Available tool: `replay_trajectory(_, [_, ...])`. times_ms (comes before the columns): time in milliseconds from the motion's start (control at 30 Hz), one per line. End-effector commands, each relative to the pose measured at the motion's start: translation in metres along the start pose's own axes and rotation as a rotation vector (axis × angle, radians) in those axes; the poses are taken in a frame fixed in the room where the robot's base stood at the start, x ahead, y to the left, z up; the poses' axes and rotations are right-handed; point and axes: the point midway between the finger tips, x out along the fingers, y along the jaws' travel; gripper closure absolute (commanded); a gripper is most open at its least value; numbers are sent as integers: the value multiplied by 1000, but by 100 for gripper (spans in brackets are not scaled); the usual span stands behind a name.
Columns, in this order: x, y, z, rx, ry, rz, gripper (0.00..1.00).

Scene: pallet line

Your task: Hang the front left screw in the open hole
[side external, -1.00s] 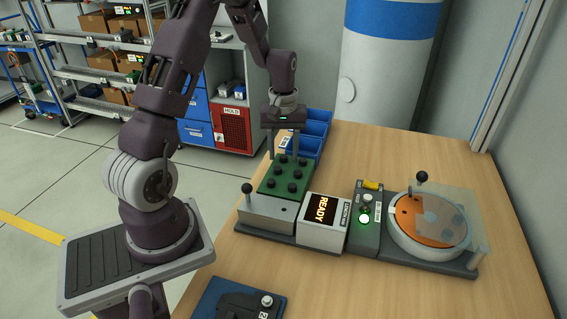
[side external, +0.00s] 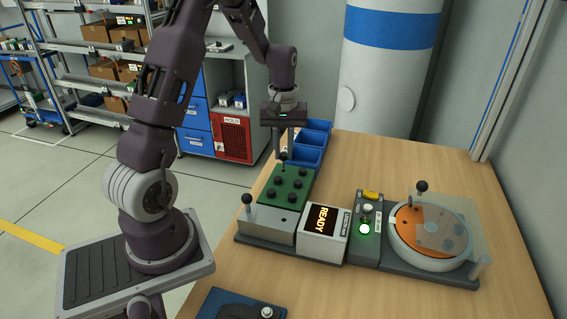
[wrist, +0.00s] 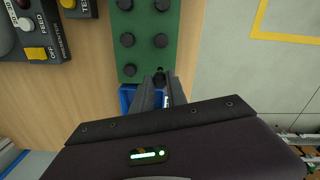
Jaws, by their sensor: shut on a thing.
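The green plate (side external: 287,188) carries several black-headed screws standing in rows; it also shows in the wrist view (wrist: 145,57). My gripper (side external: 281,153) points straight down at the plate's far end. Its fingers (wrist: 160,82) are closed on one black screw (wrist: 159,77) at the plate's edge nearest my wrist in that view. The fingers hide most of this screw's shaft. I cannot tell whether it is still seated or lifted. I cannot make out the open hole clearly.
Blue bins (side external: 309,145) stand just behind the plate. A grey block with a black-knobbed lever (side external: 247,200), a READY display (side external: 321,218), a button box (side external: 365,229) and an orange disc feeder (side external: 408,218) stand nearby.

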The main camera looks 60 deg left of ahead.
Motion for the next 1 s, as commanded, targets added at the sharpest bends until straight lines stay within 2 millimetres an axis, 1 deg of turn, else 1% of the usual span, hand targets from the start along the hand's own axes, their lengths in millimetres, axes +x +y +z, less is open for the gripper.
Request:
replay_trajectory(33, [-14, 1, -1, 1, 6, 3, 100])
replay_trajectory(100, [-31, 1, -1, 1, 6, 3, 100])
replay_trajectory(200, [-49, 0, -1, 0, 4, 2, 100])
replay_trajectory(300, [-59, 0, 0, 0, 1, 1, 100])
replay_trajectory(400, [-61, 1, 0, 2, 0, 0, 100])
replay_trajectory(467, [-61, 6, 1, 16, -1, 0, 100])
replay_trajectory(500, [-62, 13, 2, 33, -1, 0, 100])
replay_trajectory(567, [-62, 30, 3, 74, 1, 0, 100])
replay_trajectory(667, [-64, 70, 13, 174, 1, 0, 100])
replay_trajectory(700, [-65, 88, 18, 219, 2, 1, 100])
replay_trajectory(767, [-67, 116, 30, 290, 2, 1, 100])
replay_trajectory(800, [-68, 136, 40, 341, 3, 2, 100])
replay_trajectory(867, [-69, 166, 59, 421, 2, 2, 100])
replay_trajectory(900, [-69, 186, 74, 475, 2, 3, 100])
replay_trajectory(967, [-70, 213, 98, 554, 1, 3, 100])
replay_trajectory(1000, [-71, 229, 114, 602, 1, 4, 100])
